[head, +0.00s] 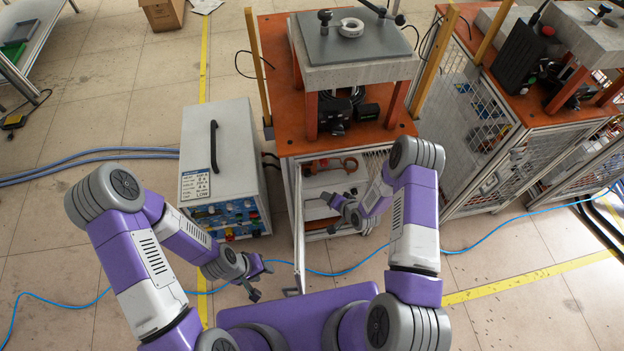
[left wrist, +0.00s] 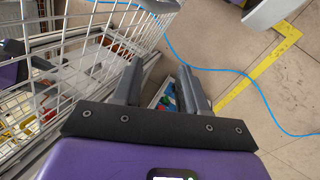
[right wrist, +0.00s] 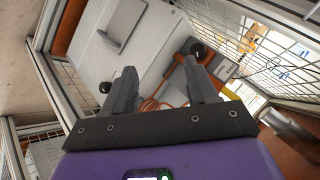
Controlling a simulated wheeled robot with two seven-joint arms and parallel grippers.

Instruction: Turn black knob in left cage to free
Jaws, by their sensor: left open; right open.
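The left cage (head: 292,200) is the wire-mesh cabinet under an orange-topped bench, and its door (head: 299,235) stands open. My right gripper (head: 338,208) is at the cage opening, open and empty. In the right wrist view, a round black knob (right wrist: 197,49) shows beyond the right finger by an orange part. A second black knob-like part (right wrist: 105,87) is on the white box at left. I cannot tell which is the task's knob or its setting. My left gripper (head: 254,284) is open and empty, low and left of the door. The left wrist view shows mesh beside it.
A grey power unit (head: 218,150) with a handle stands left of the cage. A second caged bench (head: 500,140) is at right. A blue hose (head: 480,243) crosses the floor. The cage's mesh wall (right wrist: 225,35) is close to the right gripper.

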